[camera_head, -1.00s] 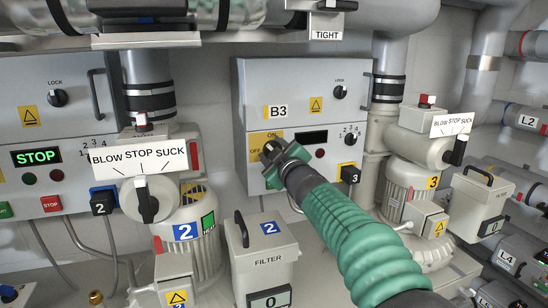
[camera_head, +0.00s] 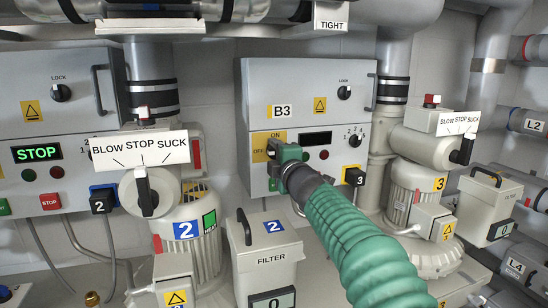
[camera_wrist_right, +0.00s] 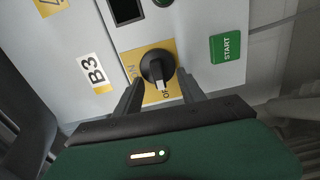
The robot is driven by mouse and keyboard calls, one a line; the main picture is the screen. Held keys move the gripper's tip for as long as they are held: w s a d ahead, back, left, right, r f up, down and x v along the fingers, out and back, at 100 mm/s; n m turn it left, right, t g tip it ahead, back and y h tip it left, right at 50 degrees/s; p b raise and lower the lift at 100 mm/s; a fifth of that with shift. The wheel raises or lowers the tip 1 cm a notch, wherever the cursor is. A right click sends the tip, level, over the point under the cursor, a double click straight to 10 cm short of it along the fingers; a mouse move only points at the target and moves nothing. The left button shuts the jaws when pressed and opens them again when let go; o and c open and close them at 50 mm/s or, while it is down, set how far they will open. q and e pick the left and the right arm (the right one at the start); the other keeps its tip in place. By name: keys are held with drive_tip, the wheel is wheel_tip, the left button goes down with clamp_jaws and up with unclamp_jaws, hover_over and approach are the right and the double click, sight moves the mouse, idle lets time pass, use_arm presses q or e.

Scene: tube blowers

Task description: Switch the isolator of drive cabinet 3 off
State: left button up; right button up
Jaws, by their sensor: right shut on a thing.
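Drive cabinet B3 (camera_head: 300,82) is a grey box on the wall; its label also shows in the right wrist view (camera_wrist_right: 97,72). Its isolator (camera_wrist_right: 158,66) is a black rotary handle on a yellow plate marked ON and OFF. My right gripper (camera_head: 276,150) is at this plate, coming from the lower right, and largely hides the handle in the head view. In the wrist view its fingers (camera_wrist_right: 160,90) lie on either side of the handle, shut on it. The handle's pale tip points down in that view, toward the OFF lettering. My left gripper is out of view.
Cabinet B3 also has a dark display (camera_head: 315,139), a selector (camera_head: 354,140) and a green START button (camera_wrist_right: 228,47). Blower 2's lever (camera_head: 146,190) and filter box (camera_head: 268,255) stand left of my arm. Blower 3 (camera_head: 418,190) stands to the right.

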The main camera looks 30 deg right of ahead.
drive_tip(key=shift+f+n, duration=0.25)
drive_tip(key=shift+n, duration=0.05)
drive_tip(key=o, duration=1.4)
drive_tip(key=shift+w+d, duration=0.2)
drive_tip(key=shift+c, duration=0.2)
drive_tip(key=b+v, duration=0.1)
drive_tip(key=v, duration=1.5)
drive_tip(key=shift+d+f+b, duration=0.15)
drive_tip(key=shift+f+b, duration=0.05)
drive_tip(key=shift+b, duration=0.1)
drive_tip(key=shift+s, duration=0.15)
drive_tip(key=shift+s, duration=0.1)
